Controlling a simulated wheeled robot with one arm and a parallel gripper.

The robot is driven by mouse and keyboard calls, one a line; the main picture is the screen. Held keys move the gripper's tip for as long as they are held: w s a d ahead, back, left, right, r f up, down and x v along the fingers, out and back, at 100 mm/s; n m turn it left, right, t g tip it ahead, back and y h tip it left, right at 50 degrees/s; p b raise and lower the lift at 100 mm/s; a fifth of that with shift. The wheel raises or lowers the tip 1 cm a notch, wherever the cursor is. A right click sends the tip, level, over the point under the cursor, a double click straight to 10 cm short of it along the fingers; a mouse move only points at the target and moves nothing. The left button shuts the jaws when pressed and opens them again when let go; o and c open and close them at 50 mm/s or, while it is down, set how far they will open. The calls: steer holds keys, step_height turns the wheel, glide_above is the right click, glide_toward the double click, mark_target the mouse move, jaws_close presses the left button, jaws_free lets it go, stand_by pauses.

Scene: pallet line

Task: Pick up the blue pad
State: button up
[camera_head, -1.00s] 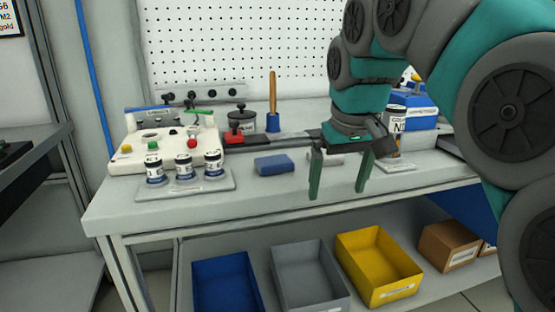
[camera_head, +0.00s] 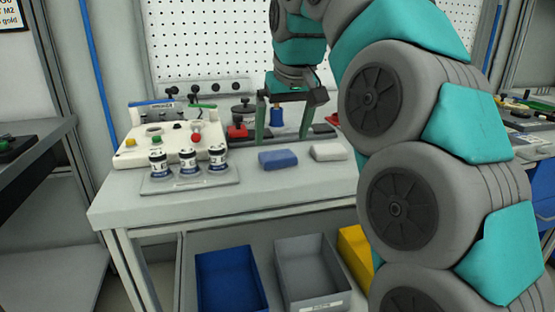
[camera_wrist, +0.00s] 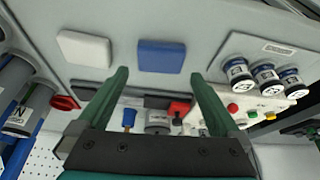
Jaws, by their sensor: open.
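The blue pad (camera_head: 278,159) lies flat on the grey workbench (camera_head: 270,192), just left of a white pad (camera_head: 328,151). In the wrist view the blue pad (camera_wrist: 162,56) shows ahead of the fingertips, between their lines, with nothing covering it. My gripper (camera_head: 283,138) is open and empty. It is above the bench, behind the blue pad as the head view shows it. Its two green fingers (camera_wrist: 159,80) stand apart in the wrist view, and neither seems to touch the pad.
A tray with three labelled jars (camera_head: 190,180) stands left of the pad, before a white test fixture (camera_head: 165,140). A red-based item (camera_head: 237,131) and a blue-based tool (camera_head: 277,128) stand behind. Bins (camera_head: 228,280) sit below. The bench front is clear.

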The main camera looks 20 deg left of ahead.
mark_target(278, 154)
steer(key=shift+x, duration=2.8)
steer(key=shift+c, duration=0.2)
steer(key=c, duration=0.9)
